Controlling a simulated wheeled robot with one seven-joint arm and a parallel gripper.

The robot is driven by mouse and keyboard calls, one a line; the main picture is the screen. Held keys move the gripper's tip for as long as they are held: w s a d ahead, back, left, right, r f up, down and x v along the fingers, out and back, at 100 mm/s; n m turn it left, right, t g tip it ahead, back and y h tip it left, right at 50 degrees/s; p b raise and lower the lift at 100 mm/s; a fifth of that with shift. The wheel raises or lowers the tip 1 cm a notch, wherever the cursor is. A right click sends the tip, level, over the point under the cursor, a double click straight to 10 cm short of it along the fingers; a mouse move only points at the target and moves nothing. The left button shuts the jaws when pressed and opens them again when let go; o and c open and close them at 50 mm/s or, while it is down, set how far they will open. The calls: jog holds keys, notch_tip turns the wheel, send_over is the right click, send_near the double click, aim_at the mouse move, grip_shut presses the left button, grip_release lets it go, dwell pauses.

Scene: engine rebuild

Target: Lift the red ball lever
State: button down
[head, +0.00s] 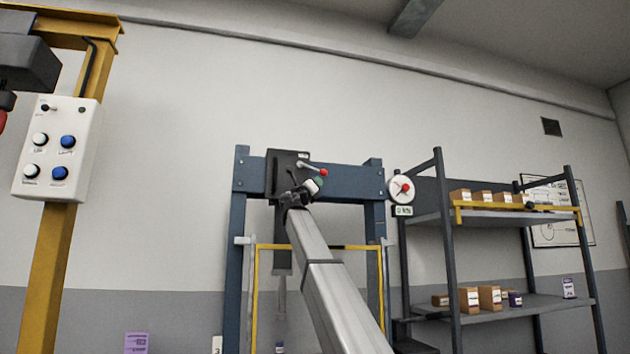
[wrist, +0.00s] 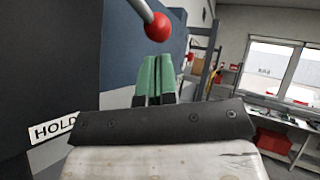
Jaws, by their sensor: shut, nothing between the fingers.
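The red ball (head: 323,172) is on the end of a thin silver lever on a dark plate (head: 289,160) at the top of a blue frame. In the wrist view the red ball (wrist: 158,27) hangs at the end of its rod, which comes in from the upper left. My gripper (wrist: 155,62) is shut, its green fingers together and empty. The fingertips are just below the ball in the wrist view; whether they touch it is unclear. In the head view my gripper (head: 318,182) is close beneath the ball, and my arm hides part of the frame.
A "HOLD" label (wrist: 53,128) is on the dark surface at left. A round gauge (head: 401,190) sits right of the frame. Shelves (head: 500,217) with small boxes stand further right. A white button box (head: 57,148) hangs on a yellow post at left.

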jog(key=d+f+v, duration=0.1)
jog(key=v, duration=1)
jog(key=shift+w+d, duration=0.2)
jog(key=shift+f, duration=0.15)
